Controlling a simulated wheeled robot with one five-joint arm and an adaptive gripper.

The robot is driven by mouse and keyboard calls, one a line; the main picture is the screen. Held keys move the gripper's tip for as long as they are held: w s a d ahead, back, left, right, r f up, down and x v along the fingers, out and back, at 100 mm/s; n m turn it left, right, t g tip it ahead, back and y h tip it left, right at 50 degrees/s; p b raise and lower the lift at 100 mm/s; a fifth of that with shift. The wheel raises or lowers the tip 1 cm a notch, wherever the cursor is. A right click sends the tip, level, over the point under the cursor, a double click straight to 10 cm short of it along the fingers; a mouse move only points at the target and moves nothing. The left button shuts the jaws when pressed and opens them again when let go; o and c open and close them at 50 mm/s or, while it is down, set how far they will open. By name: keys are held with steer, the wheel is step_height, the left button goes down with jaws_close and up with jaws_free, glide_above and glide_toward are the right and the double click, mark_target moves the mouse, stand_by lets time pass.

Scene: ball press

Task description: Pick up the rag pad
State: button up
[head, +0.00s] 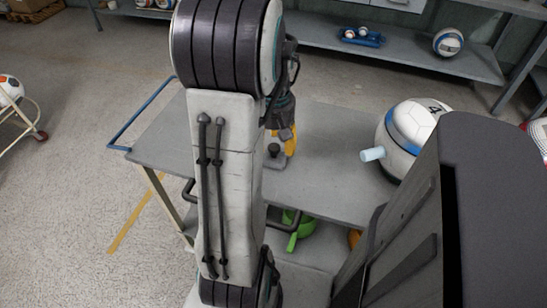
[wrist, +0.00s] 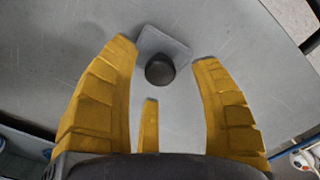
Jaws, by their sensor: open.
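The rag pad (wrist: 176,48) lies on the grey cart top in the wrist view, a flat grey plate with a dark round knob (wrist: 160,69) on it. My gripper (wrist: 168,50) has yellow fingers spread apart, with the knob between the two longer fingertips and no finger visibly touching it. In the head view my gripper (head: 288,140) points down over the cart top, and the pad with its knob (head: 274,151) shows beside the yellow fingers. My arm hides part of this area.
The grey cart (head: 330,135) has a blue handle (head: 140,115) at its left end. A white and blue ball (head: 412,130) with a pale peg stands at the cart's right. A green object (head: 295,228) is on the lower shelf. A metal shelf (head: 400,60) stands behind.

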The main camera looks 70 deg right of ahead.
steer(key=shift+f, duration=0.85)
jaws_close()
